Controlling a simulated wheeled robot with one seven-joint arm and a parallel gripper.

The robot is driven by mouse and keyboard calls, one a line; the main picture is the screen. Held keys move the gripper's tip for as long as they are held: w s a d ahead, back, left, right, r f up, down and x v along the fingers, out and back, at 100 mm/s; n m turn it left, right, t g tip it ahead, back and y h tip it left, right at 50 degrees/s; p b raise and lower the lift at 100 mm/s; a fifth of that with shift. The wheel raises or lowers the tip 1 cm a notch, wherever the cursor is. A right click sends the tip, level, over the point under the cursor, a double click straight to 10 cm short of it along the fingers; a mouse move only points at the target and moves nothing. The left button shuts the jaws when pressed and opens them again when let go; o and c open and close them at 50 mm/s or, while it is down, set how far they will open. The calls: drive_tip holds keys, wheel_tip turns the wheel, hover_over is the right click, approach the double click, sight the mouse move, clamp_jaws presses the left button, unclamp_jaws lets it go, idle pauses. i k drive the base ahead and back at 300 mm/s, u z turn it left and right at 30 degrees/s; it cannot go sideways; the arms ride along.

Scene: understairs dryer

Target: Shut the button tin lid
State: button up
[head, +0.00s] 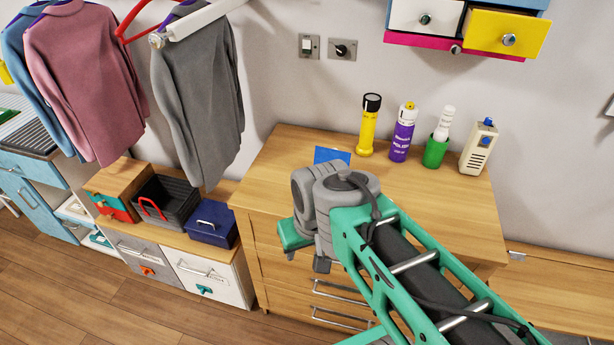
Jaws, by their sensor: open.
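A blue panel (332,155) stands upright on the wooden cabinet top, just behind my arm's wrist. It may be the raised lid of the button tin, but anything below it is hidden by my wrist, so I cannot tell for sure. My gripper (306,260) hangs below the wrist, in front of the cabinet's left front edge in the picture. It is open, with nothing seen between its fingers, which show only in part. It appears apart from the blue panel.
A yellow torch (367,126), purple spray can (402,134), green cup (436,152) and beige device (478,148) line the cabinet's back. The right of the top is clear. Left, a low bench holds a dark blue box (212,222) and a dark crate (166,204). Clothes hang above.

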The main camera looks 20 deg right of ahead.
sight(321, 155)
drive_tip(key=i, duration=0.35)
drive_tip(key=z, duration=1.85)
drive_tip(key=k, duration=0.25)
drive_tip(key=u, duration=0.95)
drive_tip(key=i, duration=0.35)
drive_tip(key=u, duration=0.05)
